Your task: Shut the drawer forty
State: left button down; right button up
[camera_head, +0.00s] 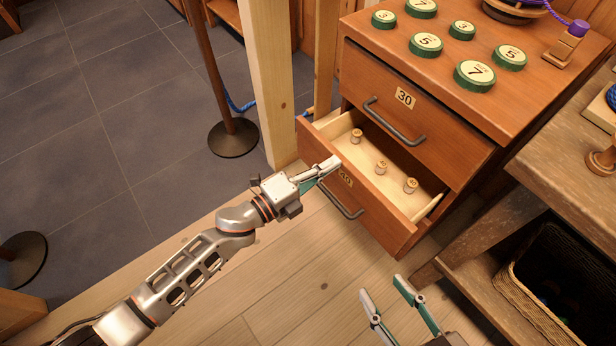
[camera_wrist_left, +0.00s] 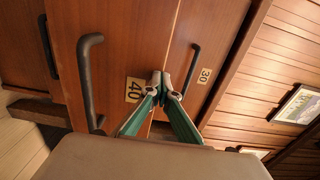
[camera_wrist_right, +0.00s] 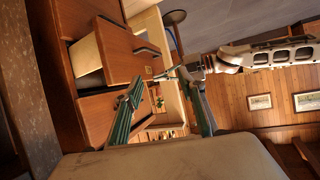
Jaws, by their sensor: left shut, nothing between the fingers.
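The drawer labelled 40 (camera_head: 386,222) stands open below the drawer labelled 30 (camera_head: 433,137). My right gripper (camera_head: 381,286) is open and empty, low in front of the cabinet, apart from the drawer. It also shows in the right wrist view (camera_wrist_right: 162,88).
Green numbered discs (camera_head: 474,75) sit on the cabinet top. A wooden post (camera_head: 270,85) stands left of the drawer. A worn wooden table (camera_head: 570,160) with a wicker basket (camera_head: 530,300) below is at the right. The floor before the drawer is clear.

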pick_arm(q)
jog(key=b+x, duration=0.1)
jog(key=x, duration=0.8)
jog(key=shift+w+d+b, duration=0.2)
jog(key=shift+d+b, duration=0.1)
jog(key=shift+d, duration=0.05)
pick_arm(e)
jog(key=shift+w+a+r+m, duration=0.1)
jog(key=shift+a+r+m, duration=0.1)
jog(key=shift+a+m, duration=0.35)
jog(key=shift+a+r+m, duration=0.15)
jog(key=shift+a+m, duration=0.2)
jog(key=shift+a, duration=0.3)
pick_arm(q)
jog(key=shift+a, duration=0.1)
